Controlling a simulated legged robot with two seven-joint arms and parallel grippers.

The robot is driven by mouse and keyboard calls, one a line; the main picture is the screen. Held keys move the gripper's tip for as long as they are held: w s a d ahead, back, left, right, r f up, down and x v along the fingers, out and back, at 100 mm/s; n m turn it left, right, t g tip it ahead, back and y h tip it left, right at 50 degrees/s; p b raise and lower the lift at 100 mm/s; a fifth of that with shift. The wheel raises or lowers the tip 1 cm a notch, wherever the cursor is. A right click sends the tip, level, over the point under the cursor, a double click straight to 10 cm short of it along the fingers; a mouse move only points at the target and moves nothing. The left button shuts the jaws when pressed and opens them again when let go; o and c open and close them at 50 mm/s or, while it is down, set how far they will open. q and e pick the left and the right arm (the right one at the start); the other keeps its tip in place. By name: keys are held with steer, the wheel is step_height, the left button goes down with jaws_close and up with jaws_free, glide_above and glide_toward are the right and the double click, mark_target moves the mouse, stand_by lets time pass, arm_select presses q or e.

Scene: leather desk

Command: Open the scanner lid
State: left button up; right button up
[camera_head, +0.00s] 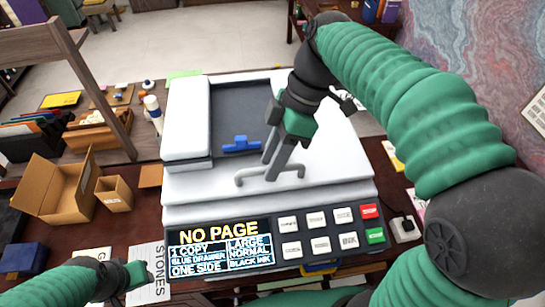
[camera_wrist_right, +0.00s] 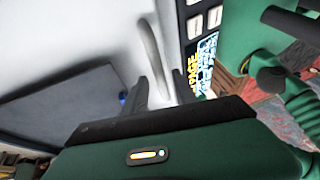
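The white scanner (camera_head: 190,217) stands on the desk, its lid (camera_head: 325,150) lying flat and closed. A grey bar handle (camera_head: 290,173) sits at the lid's front edge and also shows in the right wrist view (camera_wrist_right: 151,45). My right gripper (camera_head: 272,170) reaches down over the handle with its fingers apart. In the right wrist view, the handle runs toward the gap between the fingertips (camera_wrist_right: 163,82); I cannot tell whether they touch it. My left gripper (camera_head: 130,275) is low at the left, apart from the scanner; its fingers are unclear.
A control panel (camera_head: 275,245) reading "NO PAGE" fronts the scanner. A dark feeder tray with a blue clip (camera_head: 241,144) sits on top. Cardboard boxes (camera_head: 58,190), a wooden shelf and a blue box (camera_head: 22,260) crowd the left. A white paper (camera_head: 149,272) lies near my left gripper.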

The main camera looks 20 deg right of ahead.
steer(key=shift+w, duration=0.15)
steer(key=c, duration=0.5)
jaws_close()
stand_by(0.5)
